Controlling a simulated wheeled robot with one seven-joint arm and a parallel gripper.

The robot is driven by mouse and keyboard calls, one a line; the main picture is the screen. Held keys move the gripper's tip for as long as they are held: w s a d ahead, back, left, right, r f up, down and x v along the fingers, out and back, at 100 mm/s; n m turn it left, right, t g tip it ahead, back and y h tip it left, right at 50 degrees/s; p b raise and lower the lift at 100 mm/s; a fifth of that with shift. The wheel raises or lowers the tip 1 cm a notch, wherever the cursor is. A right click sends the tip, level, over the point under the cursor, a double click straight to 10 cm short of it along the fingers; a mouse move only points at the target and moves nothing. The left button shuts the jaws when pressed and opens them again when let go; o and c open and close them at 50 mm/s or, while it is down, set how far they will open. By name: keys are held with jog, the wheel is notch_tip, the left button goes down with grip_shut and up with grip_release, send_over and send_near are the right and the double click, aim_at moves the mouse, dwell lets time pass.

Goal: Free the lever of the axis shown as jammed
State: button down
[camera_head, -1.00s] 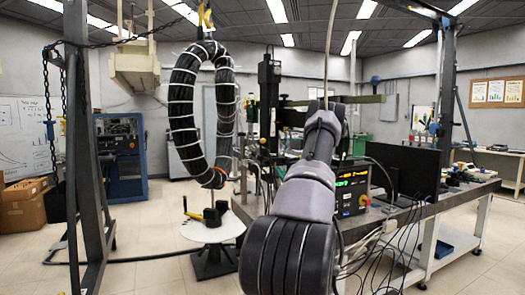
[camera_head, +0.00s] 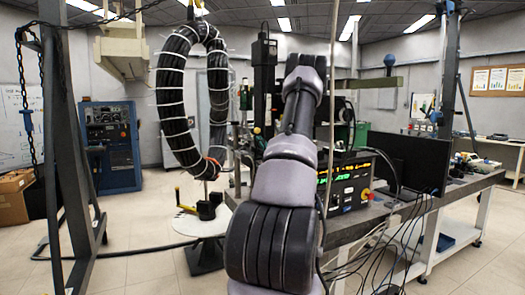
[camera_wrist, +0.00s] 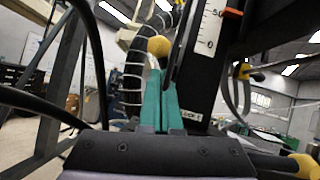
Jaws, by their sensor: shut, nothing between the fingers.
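In the wrist view my gripper (camera_wrist: 160,78) shows as two teal fingers held together, pointing up and away. A lever with a yellow ball knob (camera_wrist: 159,46) appears right at the fingertips; I cannot tell whether they touch. A dark upright column with a white scale (camera_wrist: 208,30) and an orange pointer (camera_wrist: 232,13) stands just right of it, with a small label (camera_wrist: 192,115) low down. A second yellow knob (camera_wrist: 242,71) is farther right. In the head view the display box (camera_head: 345,185) shows green and yellow text too small to read. My gripper is hidden there behind my arm.
A large black coil (camera_head: 172,95) hangs left of my arm, above a white round stand (camera_head: 205,224). A steel frame (camera_head: 62,140) rises at the left. A bench (camera_head: 470,184) with a black monitor (camera_head: 412,165) and loose cables is at right. Another yellow knob (camera_wrist: 305,166) shows low right in the wrist view.

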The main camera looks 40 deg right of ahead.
jog(key=shift+w+a+r, duration=0.1)
jog(key=shift+w+r, duration=0.1)
jog(key=shift+r, duration=0.25)
jog(key=shift+r, duration=0.1)
jog(key=shift+r+g, duration=0.2)
jog(key=shift+g, duration=0.2)
